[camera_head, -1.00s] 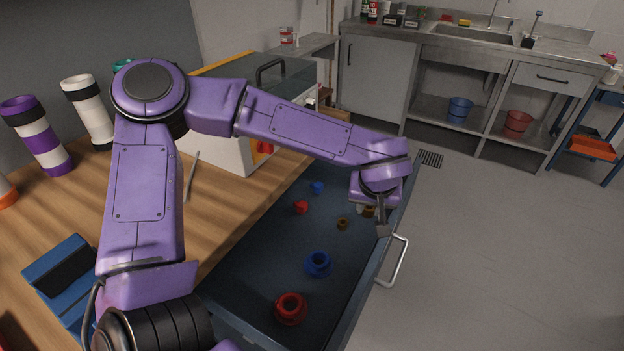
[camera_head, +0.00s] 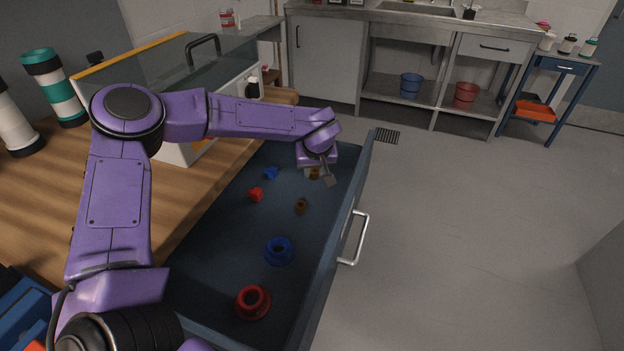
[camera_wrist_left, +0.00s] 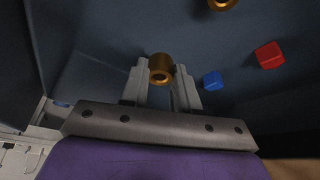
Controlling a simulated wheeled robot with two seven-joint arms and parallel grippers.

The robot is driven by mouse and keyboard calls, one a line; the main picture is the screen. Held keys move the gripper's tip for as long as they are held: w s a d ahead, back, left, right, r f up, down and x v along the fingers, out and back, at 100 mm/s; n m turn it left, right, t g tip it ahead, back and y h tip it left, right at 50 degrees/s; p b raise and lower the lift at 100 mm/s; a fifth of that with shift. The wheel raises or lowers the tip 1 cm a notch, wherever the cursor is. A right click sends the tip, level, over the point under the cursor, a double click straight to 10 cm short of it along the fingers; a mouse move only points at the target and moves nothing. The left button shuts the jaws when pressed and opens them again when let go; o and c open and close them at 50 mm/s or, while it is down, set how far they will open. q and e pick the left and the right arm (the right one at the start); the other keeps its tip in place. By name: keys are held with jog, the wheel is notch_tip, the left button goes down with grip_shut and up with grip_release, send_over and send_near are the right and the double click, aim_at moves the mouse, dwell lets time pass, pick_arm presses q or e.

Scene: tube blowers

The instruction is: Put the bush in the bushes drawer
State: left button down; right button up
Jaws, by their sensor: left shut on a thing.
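My left gripper (camera_head: 320,179) is low inside the open dark blue drawer (camera_head: 222,262), near its far right corner. It is shut on a bronze-brown bush (camera_head: 314,173), a short ring with a hole, partly hidden by the gripper. In the left wrist view the bush (camera_wrist_left: 161,69) sits between the two grey fingertips (camera_wrist_left: 160,82). I cannot tell whether it touches the drawer floor. A second brown bush (camera_head: 301,206) lies on the drawer floor nearer to me; it shows at the top of the wrist view (camera_wrist_left: 222,3). My right gripper is out of view.
The drawer also holds a small red piece (camera_head: 256,195), a small blue piece (camera_head: 271,173), a blue flanged bush (camera_head: 279,251) and a red flanged bush (camera_head: 253,302). The wooden worktop (camera_head: 60,200) is at left. The grey floor right of the drawer handle (camera_head: 358,238) is clear.

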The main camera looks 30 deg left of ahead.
aim_at(313, 189)
pick_arm(q)
jog(key=shift+w+a+f, duration=0.4)
jog(key=shift+w+f, duration=0.05)
jog(key=shift+f, duration=0.3)
jog(key=x, duration=0.3)
jog(key=shift+s+d+f+b, duration=0.2)
jog(key=shift+f+b, duration=0.1)
jog(key=shift+f, duration=0.15)
jog(key=shift+s, duration=0.1)
jog(key=c, duration=0.8)
grip_release()
jog(key=shift+f, duration=0.1)
jog(key=shift+c, duration=0.2)
jog(key=p+v, duration=0.1)
jog(key=v, duration=1.1)
jog(key=shift+p, duration=0.3)
